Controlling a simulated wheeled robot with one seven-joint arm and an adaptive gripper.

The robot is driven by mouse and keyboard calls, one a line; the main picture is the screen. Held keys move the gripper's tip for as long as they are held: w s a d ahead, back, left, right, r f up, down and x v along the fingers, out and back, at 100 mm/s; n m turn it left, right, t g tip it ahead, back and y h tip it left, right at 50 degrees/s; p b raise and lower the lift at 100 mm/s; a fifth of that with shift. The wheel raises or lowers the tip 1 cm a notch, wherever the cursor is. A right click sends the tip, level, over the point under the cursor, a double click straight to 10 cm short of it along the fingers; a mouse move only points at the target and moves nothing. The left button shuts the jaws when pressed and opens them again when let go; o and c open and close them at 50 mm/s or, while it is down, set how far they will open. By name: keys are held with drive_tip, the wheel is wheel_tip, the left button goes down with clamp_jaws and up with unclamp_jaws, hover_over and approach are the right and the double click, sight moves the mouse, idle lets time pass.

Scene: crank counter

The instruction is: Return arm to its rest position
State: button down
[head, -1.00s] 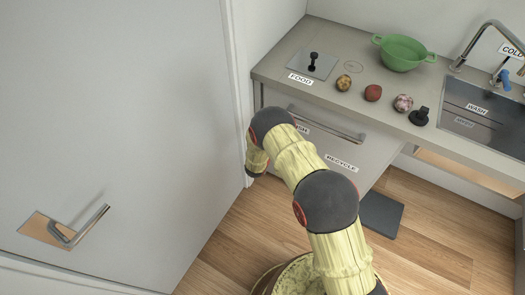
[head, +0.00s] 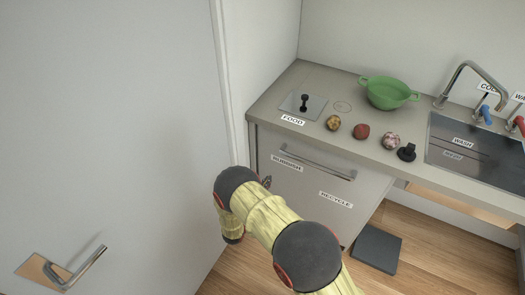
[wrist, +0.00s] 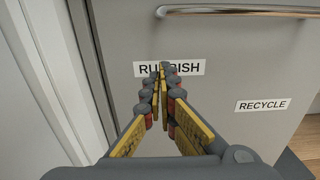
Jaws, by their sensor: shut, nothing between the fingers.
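My gripper (wrist: 163,72) shows in the wrist view with its fingers together and nothing between them. Its tips overlap the RUBBISH label (wrist: 185,69) on the grey cabinet front (wrist: 215,135); I cannot tell how far apart they are.
The counter holds a green colander (head: 388,93), a FOOD lid (head: 303,105), several round food items (head: 361,131), a black plug (head: 406,152) and a sink (head: 470,145). A bar handle (head: 318,163) crosses the cabinet. A white door (head: 110,130) stands left. A dark pad (head: 376,249) lies on the floor.

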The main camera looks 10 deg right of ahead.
drive_tip(key=s+d+f+m+g+h, duration=0.2)
drive_tip(key=s+d+f+m+g, duration=0.15)
drive_tip(key=s+d+g, duration=0.35)
drive_tip(key=s+d+r+m+g, duration=0.3)
drive_tip(key=s+r+m+g, duration=0.35)
drive_tip(key=s, duration=0.45)
drive_tip(key=s+a+r+m+g+y, duration=0.1)
drive_tip(key=s+a+r+m+y, duration=0.1)
drive_tip(key=s+r+m+y, duration=0.45)
drive_tip(key=s+a+r+m+y, duration=0.1)
drive_tip(key=s+r+m, duration=0.2)
drive_tip(key=r, duration=0.6)
drive_tip(key=s+a+r+m+g+y, duration=0.1)
drive_tip(key=s+a+r+m+y, duration=0.15)
drive_tip(key=s+r+m, duration=0.4)
drive_tip(key=s+d+r+m+t+y, duration=0.1)
drive_tip(key=r+t, duration=0.2)
drive_tip(key=r, duration=0.5)
drive_tip(key=s+d+r+m+t+y, duration=0.1)
drive_tip(key=s+d+r+t, duration=0.1)
drive_tip(key=r, duration=0.6)
drive_tip(key=shift+r+m+t+y, duration=0.3)
drive_tip(key=shift+r+m+t, duration=0.1)
drive_tip(key=shift+t, duration=0.35)
